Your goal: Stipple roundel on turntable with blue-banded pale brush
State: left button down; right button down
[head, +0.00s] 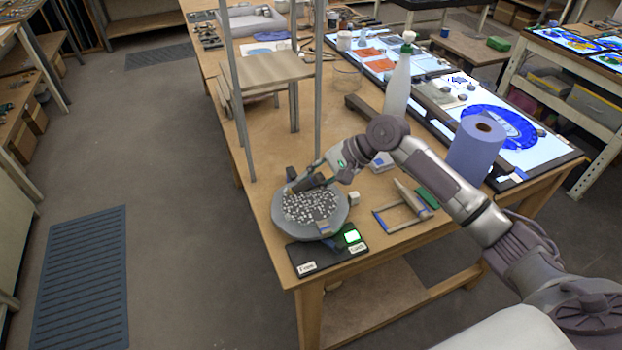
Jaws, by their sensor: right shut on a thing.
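The roundel (310,205) is a dark disc densely speckled with white, lying flat on the round grey turntable (285,229) at the near left corner of the table. My right gripper (301,183) reaches in from the right and is low over the far part of the roundel. It is shut on what looks like the blue-banded pale brush. The brush is mostly hidden by the fingers, and I cannot tell whether its bristles touch the roundel. My left gripper is not in view.
A dark panel (312,258) with a lit green display lies in front of the turntable. A small rack (392,226), a blue paper roll (473,152) and a white bottle (398,85) stand to the right. A raised wooden stand (270,70) rises behind.

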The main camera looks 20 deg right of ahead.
jog(key=shift+f, duration=0.1)
dwell(0.8)
jog(key=shift+p, duration=0.3)
jog(key=shift+r+p, duration=1.2)
jog(key=shift+p, duration=0.25)
notch_tip(320, 180, up, 4)
jog(key=p, duration=0.4)
